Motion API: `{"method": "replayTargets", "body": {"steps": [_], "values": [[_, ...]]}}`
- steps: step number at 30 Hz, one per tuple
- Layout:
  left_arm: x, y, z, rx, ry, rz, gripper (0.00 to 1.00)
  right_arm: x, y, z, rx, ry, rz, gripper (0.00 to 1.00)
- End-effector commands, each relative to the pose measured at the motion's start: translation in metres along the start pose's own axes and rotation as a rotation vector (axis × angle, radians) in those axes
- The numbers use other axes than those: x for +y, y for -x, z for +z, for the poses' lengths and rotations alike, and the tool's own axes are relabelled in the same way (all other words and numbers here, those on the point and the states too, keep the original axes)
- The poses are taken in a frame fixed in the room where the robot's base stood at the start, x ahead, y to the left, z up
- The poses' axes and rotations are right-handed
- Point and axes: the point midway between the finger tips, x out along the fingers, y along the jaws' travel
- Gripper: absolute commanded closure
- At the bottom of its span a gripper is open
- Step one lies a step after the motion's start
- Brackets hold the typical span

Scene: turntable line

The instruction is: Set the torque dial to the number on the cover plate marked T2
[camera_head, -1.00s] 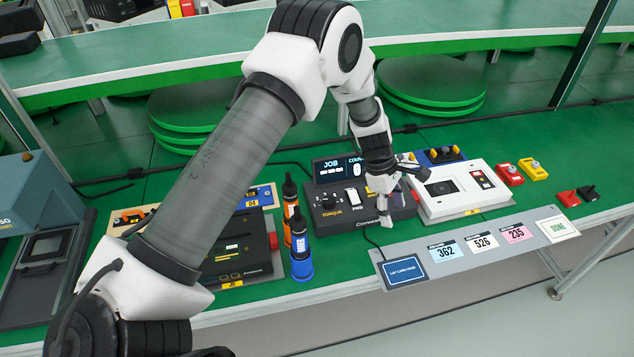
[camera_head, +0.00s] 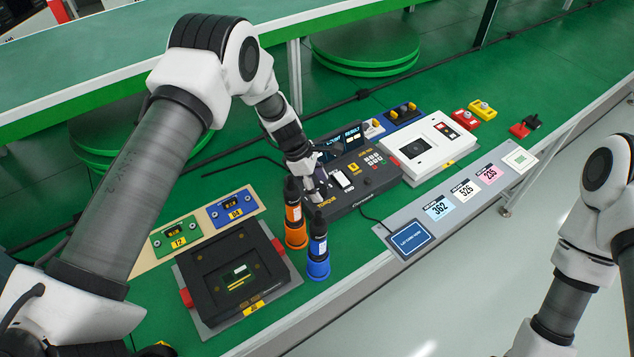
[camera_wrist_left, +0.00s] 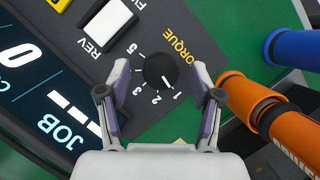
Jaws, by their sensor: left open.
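The torque dial (camera_wrist_left: 158,72) is a round black knob on the dark controller (camera_head: 365,180). In the left wrist view its white mark points toward the 1 on a scale of 1 to 5. My left gripper (camera_wrist_left: 163,100) is open, its fingers on either side of the dial; I cannot tell whether they touch it. In the head view my left gripper (camera_head: 318,190) hides the dial. A green plate (camera_head: 175,239) has a yellow label, perhaps 12 or T2. A blue plate (camera_head: 232,211) beside it has a label like 04. My right gripper is out of view.
An orange driver (camera_head: 295,222) and a blue driver (camera_head: 318,253) stand upright near the dial. A black fixture (camera_head: 205,290) lies left of them. A white box (camera_head: 418,150) and a grey card strip (camera_head: 410,222) lie to the right.

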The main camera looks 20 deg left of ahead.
Motion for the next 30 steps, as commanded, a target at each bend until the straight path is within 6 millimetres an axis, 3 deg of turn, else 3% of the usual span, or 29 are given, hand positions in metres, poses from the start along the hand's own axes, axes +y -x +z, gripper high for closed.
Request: {"method": "replayTargets", "body": {"steps": [8, 9, 13, 14, 30], "values": [[0.0, -0.006, 0.0, 0.0, 0.001, 0.002, 0.35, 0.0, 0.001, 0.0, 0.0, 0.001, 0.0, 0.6], [0.0, -0.006, 0.0, 0.0, 0.0, 0.002, 0.42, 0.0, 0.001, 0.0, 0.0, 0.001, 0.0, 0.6], [0.0, -0.006, 0.0, 0.0, 0.0, 0.001, 0.88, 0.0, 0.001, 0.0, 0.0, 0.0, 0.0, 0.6], [0.0, -0.006, 0.0, 0.0, 0.0, 0.001, 0.95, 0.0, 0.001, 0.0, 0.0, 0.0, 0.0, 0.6], [0.001, -0.008, -0.001, 0.0, -0.091, -0.035, 0.95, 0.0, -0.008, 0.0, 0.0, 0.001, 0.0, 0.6]]}}
